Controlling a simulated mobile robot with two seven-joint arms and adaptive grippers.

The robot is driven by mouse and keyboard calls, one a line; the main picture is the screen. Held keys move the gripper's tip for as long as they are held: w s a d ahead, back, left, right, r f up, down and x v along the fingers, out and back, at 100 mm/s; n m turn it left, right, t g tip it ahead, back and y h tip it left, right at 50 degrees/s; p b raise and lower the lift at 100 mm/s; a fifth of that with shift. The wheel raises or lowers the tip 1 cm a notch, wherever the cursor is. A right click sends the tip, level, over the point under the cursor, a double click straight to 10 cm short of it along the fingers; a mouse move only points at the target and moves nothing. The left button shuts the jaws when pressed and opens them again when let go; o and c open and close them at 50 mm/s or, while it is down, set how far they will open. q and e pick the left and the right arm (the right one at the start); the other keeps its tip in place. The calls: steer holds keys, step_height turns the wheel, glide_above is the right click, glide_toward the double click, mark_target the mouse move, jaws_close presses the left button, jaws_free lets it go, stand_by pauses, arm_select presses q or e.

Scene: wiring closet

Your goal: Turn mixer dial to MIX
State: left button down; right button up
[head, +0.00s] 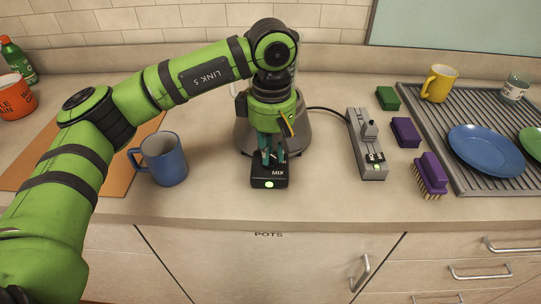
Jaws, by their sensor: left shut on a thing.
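The mixer has a round dark grey body (243,137) on the counter, with a black control box (269,178) at its front. My left gripper (271,157) points down onto the top of this box. Its teal fingers are shut on the mixer dial, which is mostly hidden between them. Part of another label shows behind the fingers but is too covered to read. The dial's exact angle cannot be made out. My right gripper is not in view.
A grey switch strip (362,148) with a green light lies to the right. Sponges, a purple brush (431,174) and a drying rack (474,184) with dishes are further right.

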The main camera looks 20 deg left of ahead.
mark_target(271, 154)
arm_select(q)
steer(key=shift+s+f+m, duration=0.15)
steer(key=shift+f+m, duration=0.1)
steer(key=shift+m, duration=0.45)
steer(key=c, duration=0.9)
jaws_free()
steer(key=shift+r, duration=0.25)
steer(key=shift+r+p, duration=1.8)
steer(key=shift+r, duration=1.25)
step_height(271, 154, up, 12)
steer(key=shift+r, duration=0.1)
